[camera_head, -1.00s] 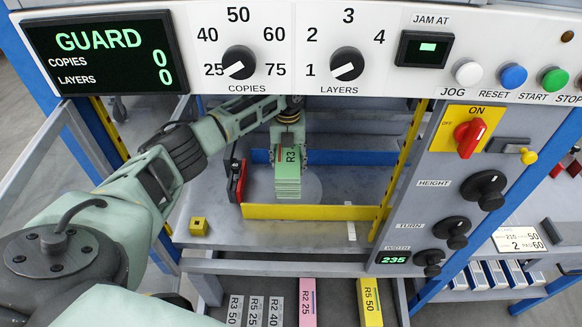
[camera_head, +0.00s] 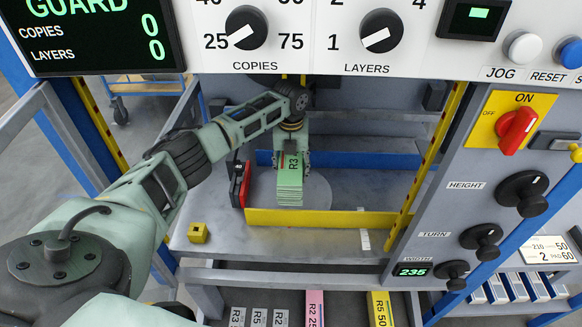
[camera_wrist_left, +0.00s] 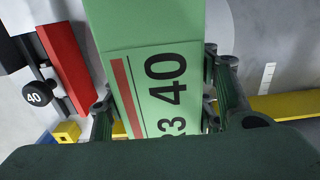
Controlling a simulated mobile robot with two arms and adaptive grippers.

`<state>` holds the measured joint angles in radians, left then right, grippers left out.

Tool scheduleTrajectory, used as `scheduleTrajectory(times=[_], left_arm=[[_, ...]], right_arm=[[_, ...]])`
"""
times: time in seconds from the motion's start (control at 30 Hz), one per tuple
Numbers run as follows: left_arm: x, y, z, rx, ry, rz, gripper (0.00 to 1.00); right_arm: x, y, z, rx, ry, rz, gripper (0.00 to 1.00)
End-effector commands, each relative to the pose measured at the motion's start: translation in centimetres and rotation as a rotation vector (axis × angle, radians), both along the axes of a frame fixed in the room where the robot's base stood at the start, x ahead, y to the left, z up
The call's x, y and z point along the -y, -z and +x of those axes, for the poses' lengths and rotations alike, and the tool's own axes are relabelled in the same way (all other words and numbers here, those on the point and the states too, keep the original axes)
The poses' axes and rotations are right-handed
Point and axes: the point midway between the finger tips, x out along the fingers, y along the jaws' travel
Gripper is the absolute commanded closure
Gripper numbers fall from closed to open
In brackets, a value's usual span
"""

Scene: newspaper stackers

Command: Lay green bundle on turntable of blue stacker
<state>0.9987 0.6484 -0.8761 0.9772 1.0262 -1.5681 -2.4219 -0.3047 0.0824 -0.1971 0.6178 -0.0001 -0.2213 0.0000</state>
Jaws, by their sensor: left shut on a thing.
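The grey round turntable (camera_head: 318,190) lies under and behind the bundle. Whether the bundle's lower end touches it I cannot tell. My right gripper is not in view.
A yellow bar (camera_head: 330,219) runs in front of the turntable and a blue bar (camera_head: 350,159) behind. A red plate (camera_head: 240,185) stands left of the bundle. A yellow block (camera_head: 198,233) sits front left. Pink (camera_head: 314,309) and yellow (camera_head: 381,309) bundles lie below.

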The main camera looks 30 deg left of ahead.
Motion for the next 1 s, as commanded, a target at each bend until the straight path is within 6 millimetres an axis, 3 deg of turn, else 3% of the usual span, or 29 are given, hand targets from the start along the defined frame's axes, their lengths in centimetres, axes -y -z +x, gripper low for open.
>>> scheduleTrajectory(times=[0.1,0.27,0.8,1.0], left_arm=[[0.0,-0.4,0.3,0.002,-0.001,-0.001,1.00],[-0.1,0.9,0.2,0.001,-0.001,0.000,1.00],[0.0,6.2,0.3,0.002,0.000,-0.002,1.00],[-0.1,7.4,0.3,0.003,-0.001,-0.001,1.00]], right_arm=[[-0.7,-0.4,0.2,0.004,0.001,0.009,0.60],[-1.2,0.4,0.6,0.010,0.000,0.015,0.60],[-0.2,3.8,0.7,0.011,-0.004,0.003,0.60],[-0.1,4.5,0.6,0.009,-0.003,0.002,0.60]])
